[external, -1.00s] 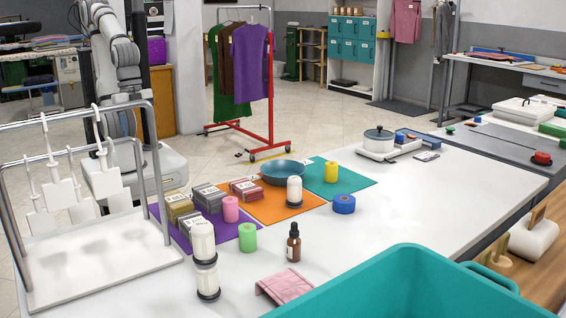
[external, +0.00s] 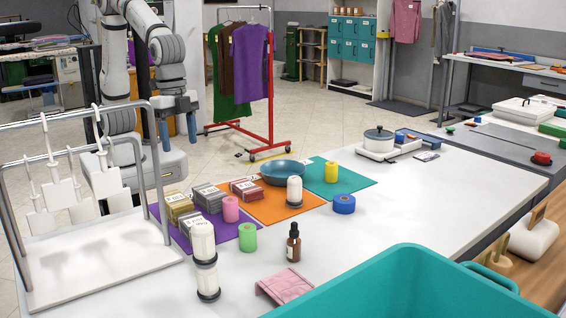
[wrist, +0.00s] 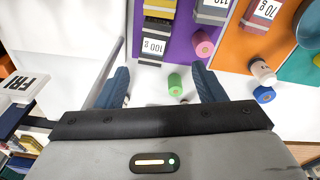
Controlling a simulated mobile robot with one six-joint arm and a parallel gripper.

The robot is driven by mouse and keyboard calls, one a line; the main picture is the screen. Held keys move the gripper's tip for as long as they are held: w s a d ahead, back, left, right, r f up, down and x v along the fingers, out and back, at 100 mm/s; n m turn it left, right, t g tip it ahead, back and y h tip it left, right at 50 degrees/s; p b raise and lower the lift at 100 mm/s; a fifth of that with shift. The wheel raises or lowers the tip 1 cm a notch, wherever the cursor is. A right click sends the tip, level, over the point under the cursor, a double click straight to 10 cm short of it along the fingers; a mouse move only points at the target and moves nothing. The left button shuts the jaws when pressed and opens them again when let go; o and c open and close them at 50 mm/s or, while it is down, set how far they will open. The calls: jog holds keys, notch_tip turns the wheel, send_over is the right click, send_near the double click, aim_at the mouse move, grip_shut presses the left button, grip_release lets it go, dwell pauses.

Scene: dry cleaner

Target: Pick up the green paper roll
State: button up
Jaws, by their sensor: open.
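The green paper roll (external: 248,237) stands upright on the white table, at the near edge of the purple mat (external: 185,238). In the wrist view, the green roll (wrist: 174,82) shows between my fingers, well beyond them and nearer the right one. My gripper (external: 180,134) is open and empty. In the external view it hangs behind the table's far side, high above the floor and well apart from the roll. Its two blue fingers also frame the wrist view (wrist: 160,70).
A pink roll (external: 231,208) stands behind the green one. Boxes (external: 210,196) sit on the mat. A metal rack (external: 85,200) stands left; a teal bin (external: 400,285) is at the front.

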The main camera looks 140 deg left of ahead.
jog(key=w+a+f+n+p, duration=0.1)
jog(key=w+a+f, duration=0.1)
jog(key=w, duration=0.3)
jog(key=w+a+f, duration=0.1)
jog(key=w+f, duration=0.2)
jog(key=w, duration=0.2)
jog(key=n+g+p, duration=0.1)
jog(key=n, duration=0.1)
send_over(247, 227)
notch_tip(247, 227, down, 9)
jog(key=shift+r, duration=0.2)
notch_tip(247, 227, down, 8)
jog(key=shift+r+p, duration=0.15)
jog(key=shift+p, duration=0.8)
jog(key=c, duration=1.1)
